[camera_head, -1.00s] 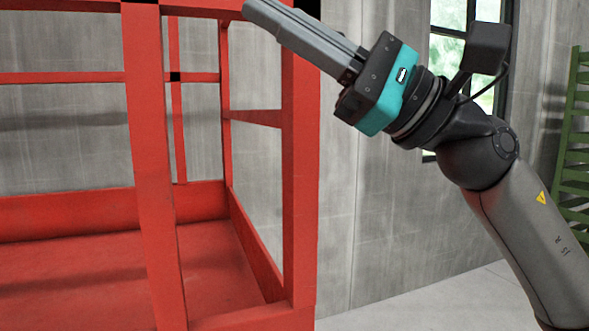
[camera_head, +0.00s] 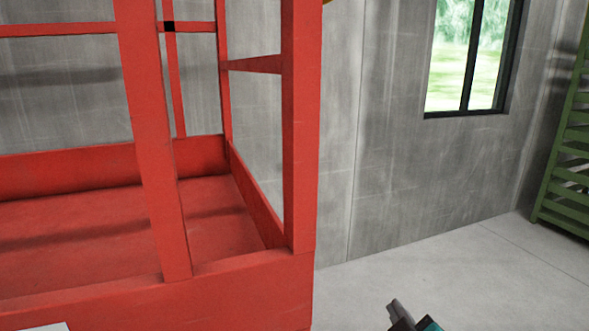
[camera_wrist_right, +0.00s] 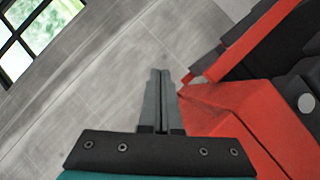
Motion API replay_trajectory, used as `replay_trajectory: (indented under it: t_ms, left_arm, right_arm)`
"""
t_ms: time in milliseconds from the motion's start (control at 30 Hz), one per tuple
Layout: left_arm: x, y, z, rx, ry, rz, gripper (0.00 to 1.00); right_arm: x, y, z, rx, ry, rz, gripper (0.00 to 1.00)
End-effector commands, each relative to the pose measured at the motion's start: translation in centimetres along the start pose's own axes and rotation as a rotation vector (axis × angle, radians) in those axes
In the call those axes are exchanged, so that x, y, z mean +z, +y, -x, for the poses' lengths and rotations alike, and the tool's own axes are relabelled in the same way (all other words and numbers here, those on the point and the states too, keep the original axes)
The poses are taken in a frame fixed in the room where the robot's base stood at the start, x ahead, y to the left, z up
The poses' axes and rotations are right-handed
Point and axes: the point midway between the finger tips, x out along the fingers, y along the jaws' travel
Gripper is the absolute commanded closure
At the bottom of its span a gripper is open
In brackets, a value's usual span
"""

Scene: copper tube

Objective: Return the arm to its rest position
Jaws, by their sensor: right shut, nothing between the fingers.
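My right gripper (camera_head: 396,309) shows only in part at the bottom edge of the head view, right of the red frame. Its fingers and a bit of the teal housing are visible; most of the arm is out of the picture. In the right wrist view the two grey fingers (camera_wrist_right: 160,75) lie together, shut and empty, with the floor and wall beyond them. My left gripper is not in view.
A red metal frame (camera_head: 303,130) with a red floor panel (camera_head: 110,240) fills the left side. A grey wall (camera_head: 390,150) with a window (camera_head: 465,60) stands behind. A green slatted rack (camera_head: 565,170) is at the right. Bare floor (camera_head: 470,270) lies between.

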Motion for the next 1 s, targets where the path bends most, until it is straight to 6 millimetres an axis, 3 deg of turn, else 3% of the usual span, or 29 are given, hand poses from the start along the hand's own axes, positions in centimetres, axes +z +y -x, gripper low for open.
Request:
replay_trajectory:
  t_ms: [33,200,500,600,767,1000]
  left_arm:
    - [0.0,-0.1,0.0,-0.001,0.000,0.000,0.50]
    - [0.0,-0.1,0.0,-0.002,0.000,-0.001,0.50]
    - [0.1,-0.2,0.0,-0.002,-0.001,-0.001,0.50]
    - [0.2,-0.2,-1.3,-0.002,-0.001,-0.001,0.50]
    - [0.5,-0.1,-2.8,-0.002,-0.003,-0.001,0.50]
    - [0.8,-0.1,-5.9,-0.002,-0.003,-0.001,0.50]
  right_arm:
    - [3.0,-2.7,1.1,-0.085,-0.097,-0.083,1.00]
    - [10.3,-9.5,5.8,-0.288,-0.387,-0.308,1.00]
    - [17.4,-17.0,15.9,-0.501,-0.811,-0.557,1.00]
    - [19.5,-19.3,13.4,-0.498,-0.804,-0.546,1.00]
    - [22.9,-23.0,11.1,-0.506,-0.819,-0.538,1.00]
    - [30.1,-30.5,7.7,-0.525,-0.849,-0.526,1.00]
